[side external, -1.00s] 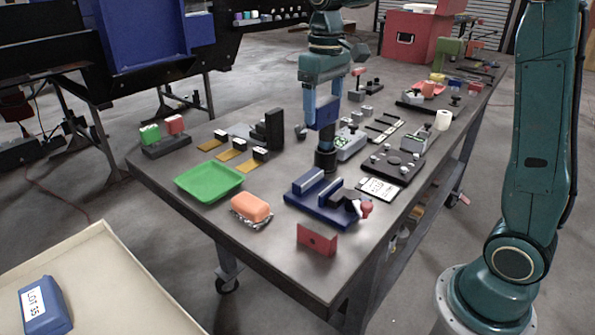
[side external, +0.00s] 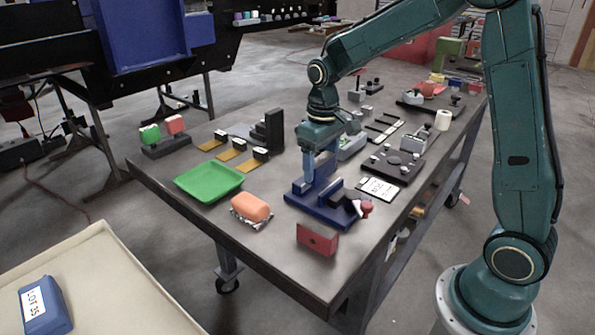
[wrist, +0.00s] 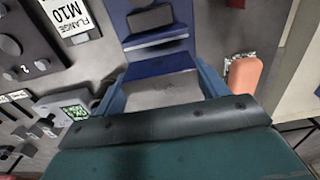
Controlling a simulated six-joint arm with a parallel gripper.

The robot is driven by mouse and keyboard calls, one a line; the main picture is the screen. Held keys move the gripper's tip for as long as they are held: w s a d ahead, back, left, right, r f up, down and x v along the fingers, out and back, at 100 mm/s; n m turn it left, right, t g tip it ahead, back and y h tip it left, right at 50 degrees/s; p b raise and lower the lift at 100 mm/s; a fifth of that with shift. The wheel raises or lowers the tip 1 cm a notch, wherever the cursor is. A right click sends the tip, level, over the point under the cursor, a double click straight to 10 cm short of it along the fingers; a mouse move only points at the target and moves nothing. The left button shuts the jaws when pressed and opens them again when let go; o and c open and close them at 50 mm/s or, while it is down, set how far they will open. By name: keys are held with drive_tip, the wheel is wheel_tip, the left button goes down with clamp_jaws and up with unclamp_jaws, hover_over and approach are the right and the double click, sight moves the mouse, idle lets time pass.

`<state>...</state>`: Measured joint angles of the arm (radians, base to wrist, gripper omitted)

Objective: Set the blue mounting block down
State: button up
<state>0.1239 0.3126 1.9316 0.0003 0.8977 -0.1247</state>
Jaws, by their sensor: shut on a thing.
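My gripper (side external: 310,178) is shut on the blue mounting block (side external: 326,165), which it holds upright between its light blue fingers. They are low at the back of the dark blue fixture (side external: 322,208). In the wrist view the block (wrist: 160,67) spans the gap between the fingers, and the fixture (wrist: 156,42) lies just beyond it. I cannot tell whether the block's underside touches the fixture or the table, as the gripper and fixture hide it.
A red plate (side external: 317,239) stands in front of the fixture. An orange soap-like block (side external: 250,207) and a green tray (side external: 208,181) lie to the left. A labelled card (side external: 379,190) and a dark knobbed plate (side external: 397,164) are to the right. Bare table shows at the front.

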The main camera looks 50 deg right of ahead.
sight(320, 177)
drive_tip(key=shift+f, duration=0.1)
drive_tip(key=shift+f, duration=2)
drive_tip(key=shift+f, duration=0.1)
drive_tip(key=o, duration=1.3)
drive_tip(key=shift+c, duration=0.2)
wheel_tip(320, 177, up, 12)
